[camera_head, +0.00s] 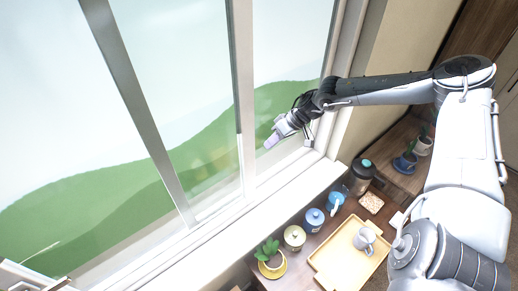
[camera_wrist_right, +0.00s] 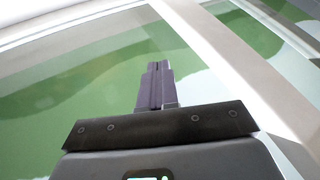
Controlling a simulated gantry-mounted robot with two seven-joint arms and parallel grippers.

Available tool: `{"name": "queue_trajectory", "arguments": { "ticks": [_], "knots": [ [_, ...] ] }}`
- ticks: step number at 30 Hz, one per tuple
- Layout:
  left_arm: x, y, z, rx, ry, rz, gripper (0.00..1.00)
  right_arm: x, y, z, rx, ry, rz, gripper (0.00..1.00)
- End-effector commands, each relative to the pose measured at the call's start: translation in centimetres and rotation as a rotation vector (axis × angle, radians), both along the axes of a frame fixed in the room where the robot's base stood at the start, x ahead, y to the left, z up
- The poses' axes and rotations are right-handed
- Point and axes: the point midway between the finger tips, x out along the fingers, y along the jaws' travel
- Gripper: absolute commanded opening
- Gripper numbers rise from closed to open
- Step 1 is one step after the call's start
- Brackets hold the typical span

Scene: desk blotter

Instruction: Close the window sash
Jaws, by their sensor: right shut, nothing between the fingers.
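The window fills the left of the head view, with pale upright bars and green hills behind the glass. One sash bar (camera_head: 243,95) stands left of my right gripper and another (camera_head: 135,100) stands further left. My right gripper (camera_head: 271,142) is shut and empty, in front of the window pane between the middle bar and the right-hand frame. In the wrist view its closed fingers (camera_wrist_right: 155,85) point at the glass, and a white bar (camera_wrist_right: 235,65) runs diagonally to their right. I cannot tell whether the fingers touch the window. My left gripper is out of view.
Below the sill (camera_head: 260,220), a table holds a plant in a yellow pot (camera_head: 272,268), lidded jars (camera_head: 314,219), a dark container with a teal lid (camera_head: 360,177) and a wooden tray (camera_head: 338,262) with a mug (camera_head: 364,239). Small potted plants (camera_head: 405,162) stand to the right.

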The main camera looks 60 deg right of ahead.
Motion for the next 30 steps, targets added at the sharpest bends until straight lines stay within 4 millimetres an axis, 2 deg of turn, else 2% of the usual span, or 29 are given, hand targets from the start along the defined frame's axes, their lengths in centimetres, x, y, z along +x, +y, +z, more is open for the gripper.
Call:
{"name": "queue_trajectory", "arguments": {
  "ticks": [4,9,15,30],
  "knots": [
    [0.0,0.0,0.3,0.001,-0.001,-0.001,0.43,1.2,0.8,-2.0,0.004,0.003,0.0,0.0],
    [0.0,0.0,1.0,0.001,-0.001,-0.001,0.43,1.9,3.0,-1.7,0.002,0.001,0.002,0.0],
    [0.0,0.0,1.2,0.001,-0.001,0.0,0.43,2.4,4.2,-1.7,0.002,0.002,0.0,0.0],
    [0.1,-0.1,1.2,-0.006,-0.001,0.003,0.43,2.5,4.5,-1.8,0.001,0.0,0.0,0.0]
  ]
}}
